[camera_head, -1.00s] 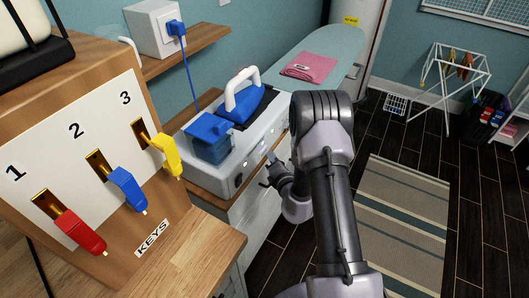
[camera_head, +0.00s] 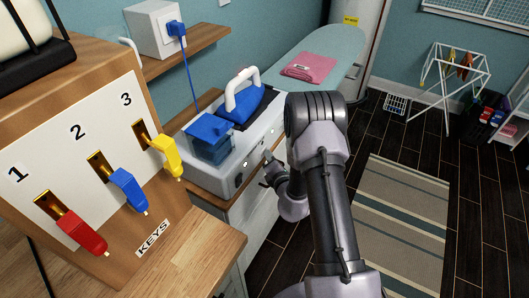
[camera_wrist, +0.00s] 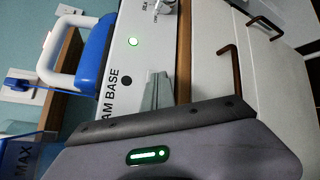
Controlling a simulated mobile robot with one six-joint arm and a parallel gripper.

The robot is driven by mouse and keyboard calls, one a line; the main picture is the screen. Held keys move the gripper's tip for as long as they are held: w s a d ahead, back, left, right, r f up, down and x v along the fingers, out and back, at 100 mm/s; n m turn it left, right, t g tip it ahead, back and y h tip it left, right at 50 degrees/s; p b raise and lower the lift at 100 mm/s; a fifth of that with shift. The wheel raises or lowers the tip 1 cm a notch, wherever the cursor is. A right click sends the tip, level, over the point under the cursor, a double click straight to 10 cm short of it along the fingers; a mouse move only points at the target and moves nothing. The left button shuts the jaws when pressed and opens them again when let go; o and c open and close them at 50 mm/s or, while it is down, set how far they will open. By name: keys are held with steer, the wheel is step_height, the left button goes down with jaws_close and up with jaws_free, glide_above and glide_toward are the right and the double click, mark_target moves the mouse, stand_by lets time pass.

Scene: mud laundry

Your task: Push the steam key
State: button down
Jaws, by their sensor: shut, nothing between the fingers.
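The white steam base (camera_head: 262,142) stands on the counter with a blue iron (camera_head: 243,107) on top and a blue water tank (camera_head: 208,140) at its near end. In the wrist view, its front panel (camera_wrist: 118,60) carries "AM BASE" lettering, a green-lit round button (camera_wrist: 133,41), a dark round spot (camera_wrist: 127,80) and a knob (camera_wrist: 158,6). Which is the steam key I cannot read. My gripper (camera_head: 269,164) is at the front panel; its closed grey fingers (camera_wrist: 156,90) show beside the dark spot. Contact cannot be told.
A wooden key box (camera_head: 90,160) with red, blue and yellow keys stands at the left. A blue cord runs from the tank area up to a wall plug. An ironing board (camera_head: 325,50) with a pink cloth (camera_head: 309,68) lies behind.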

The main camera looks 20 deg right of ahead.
steer(key=shift+s+d, duration=0.35)
steer(key=shift+s, duration=0.1)
steer(key=s+d, duration=0.3)
steer(key=s, duration=0.1)
steer(key=shift+s+d, duration=0.35)
